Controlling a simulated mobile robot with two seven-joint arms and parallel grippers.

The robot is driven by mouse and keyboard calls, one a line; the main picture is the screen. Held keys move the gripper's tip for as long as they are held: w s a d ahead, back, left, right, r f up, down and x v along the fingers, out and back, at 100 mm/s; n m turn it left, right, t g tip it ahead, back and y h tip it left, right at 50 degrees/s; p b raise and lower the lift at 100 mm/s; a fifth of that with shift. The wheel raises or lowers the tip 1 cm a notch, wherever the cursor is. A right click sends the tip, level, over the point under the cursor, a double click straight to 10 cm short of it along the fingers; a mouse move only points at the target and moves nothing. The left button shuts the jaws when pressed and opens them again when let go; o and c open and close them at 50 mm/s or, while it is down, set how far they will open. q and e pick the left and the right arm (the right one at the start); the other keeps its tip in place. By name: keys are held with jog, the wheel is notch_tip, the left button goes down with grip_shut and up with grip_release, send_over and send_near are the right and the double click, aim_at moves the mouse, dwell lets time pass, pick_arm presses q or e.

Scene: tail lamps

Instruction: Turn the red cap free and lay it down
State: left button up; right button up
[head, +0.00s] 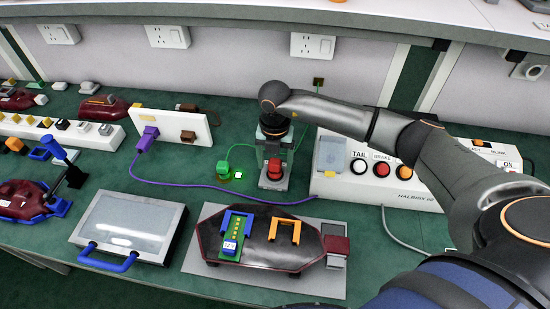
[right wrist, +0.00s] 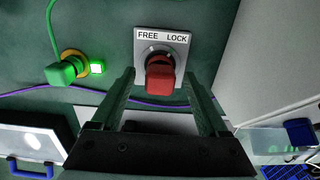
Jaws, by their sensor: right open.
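The red cap (head: 274,168) sits on a small grey plate (head: 268,183) on the green bench. In the right wrist view the red cap (right wrist: 160,78) is seen from above, and the plate (right wrist: 178,48) carries the words FREE and LOCK. The cap's red grip points toward the gripper side, roughly midway between the words. My right gripper (head: 275,150) is open above the cap. In the right wrist view its two fingers (right wrist: 160,90) stand on either side of the cap, with gaps; I cannot tell how far down they reach. My left gripper is not in view.
A green plug (head: 223,169) with a cable is left of the cap. A purple cable (head: 250,196) runs in front. A white control box (head: 340,205) stands close on the right. A tail lamp (head: 262,252) on a grey mat lies in front, beside a lidded case (head: 128,230).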

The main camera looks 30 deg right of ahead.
jog(key=shift+c, duration=0.2)
grip_shut()
dwell(0.8)
